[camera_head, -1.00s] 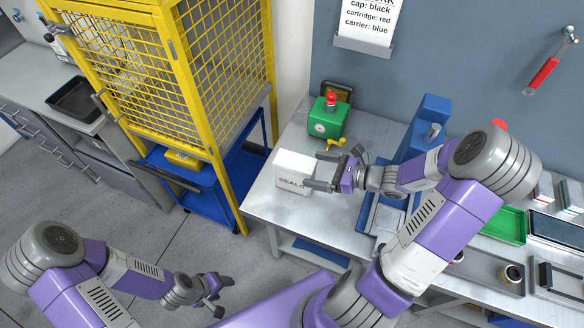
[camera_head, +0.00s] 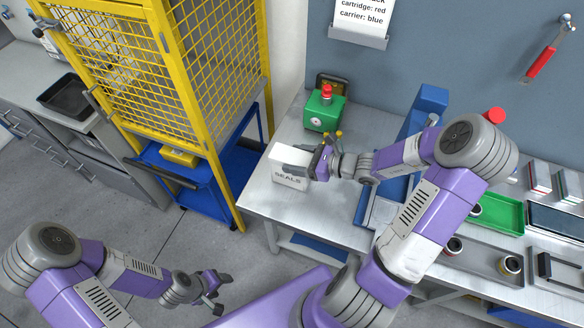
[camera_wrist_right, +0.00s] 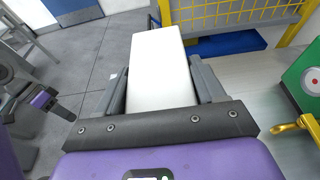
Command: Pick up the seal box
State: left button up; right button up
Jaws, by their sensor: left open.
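The seal box (camera_head: 291,182) is a white box marked SEALS, standing on the left end of the metal workbench. My right gripper (camera_head: 296,157) is at the box's top, with its fingers on either side of it. In the right wrist view the box's plain white top (camera_wrist_right: 160,70) lies between the two dark fingers (camera_wrist_right: 160,85). The fingers lie close along its sides; whether they press on it I cannot tell. My left gripper (camera_head: 218,290) is open and empty, low over the floor, away from the bench.
A green box with a red button (camera_head: 323,110) stands behind the seal box. A blue fixture (camera_head: 425,105) is to the right. A yellow cage (camera_head: 205,80) and blue cart (camera_head: 215,185) are left of the bench. The bench (camera_head: 300,222) is clear in front of the box.

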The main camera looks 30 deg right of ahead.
jog(key=c, duration=0.8)
